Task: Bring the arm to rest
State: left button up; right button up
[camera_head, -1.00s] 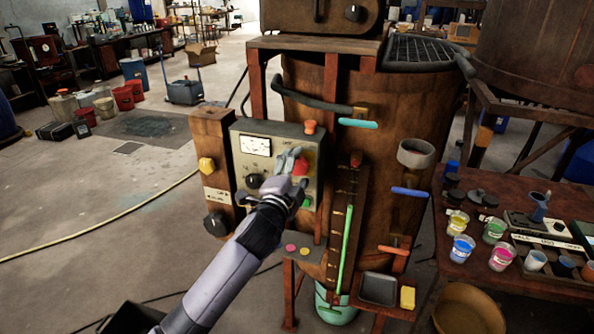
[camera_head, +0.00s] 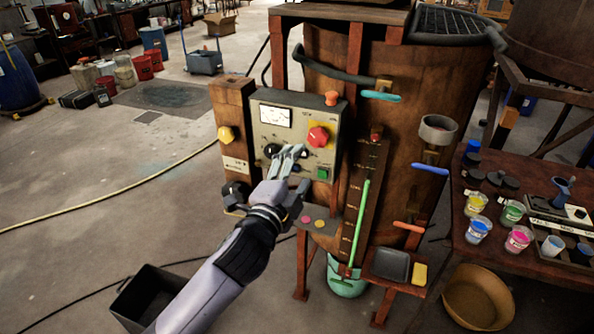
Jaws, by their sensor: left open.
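My left arm comes in from the bottom left. Its gripper (camera_head: 289,156) is open and empty, in front of the lower part of the grey control panel (camera_head: 268,136). The fingers partly cover a black knob near the panel's middle; I cannot tell whether they touch the panel. A red knob on a yellow plate (camera_head: 318,136), a dial gauge (camera_head: 276,116), an orange button (camera_head: 331,98) and a green button (camera_head: 322,174) show on the panel. My right gripper is not in view.
The rusty vat (camera_head: 345,75) stands behind the panel, with blue and orange valve handles sticking out. A table with paint cups (camera_head: 478,229) is at the right. A brown basin (camera_head: 477,297) and a black bin (camera_head: 147,291) are low down.

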pick_arm(q)
jog(key=shift+s, duration=0.15)
jog(key=shift+f, duration=0.1)
